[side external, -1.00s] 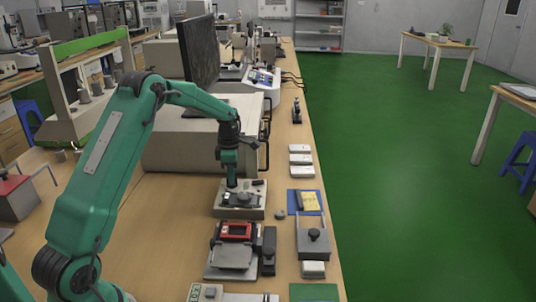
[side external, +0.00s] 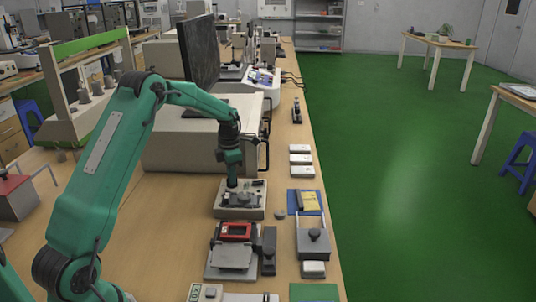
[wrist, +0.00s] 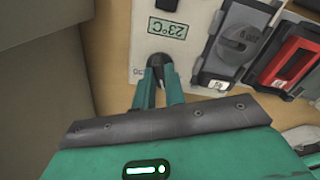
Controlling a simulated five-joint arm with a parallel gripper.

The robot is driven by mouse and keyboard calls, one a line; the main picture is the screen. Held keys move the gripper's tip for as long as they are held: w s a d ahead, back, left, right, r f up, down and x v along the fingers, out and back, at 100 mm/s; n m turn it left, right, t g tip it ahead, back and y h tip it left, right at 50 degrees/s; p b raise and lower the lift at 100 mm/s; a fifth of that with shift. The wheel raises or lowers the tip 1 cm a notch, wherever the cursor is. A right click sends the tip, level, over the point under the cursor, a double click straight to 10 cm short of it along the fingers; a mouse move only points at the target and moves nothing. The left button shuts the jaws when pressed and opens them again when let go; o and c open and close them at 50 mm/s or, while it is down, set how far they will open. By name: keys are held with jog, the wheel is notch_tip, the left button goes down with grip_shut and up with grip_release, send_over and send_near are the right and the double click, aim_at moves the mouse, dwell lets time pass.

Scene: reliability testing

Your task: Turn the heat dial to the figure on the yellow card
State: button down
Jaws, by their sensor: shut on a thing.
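My gripper (wrist: 160,80) is shut on a dark round dial (wrist: 166,66), its teal fingers on either side. The dial sits near the edge of a pale control box (wrist: 142,30). A small greenish display (wrist: 167,28) on the box reads 23°C, upside down in the wrist view. In the side view my gripper (side external: 232,184) points straight down at the same box (side external: 226,214) and hides the dial.
White blocks (side external: 300,159) line the bench's right side. A large pale cabinet (side external: 178,150) stands behind my gripper.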

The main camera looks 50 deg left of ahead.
jog(key=shift+w+a+r, duration=0.1)
jog(key=shift+n, duration=1)
jog(key=c, duration=1.6)
grip_release()
jog(key=shift+r, duration=2.2)
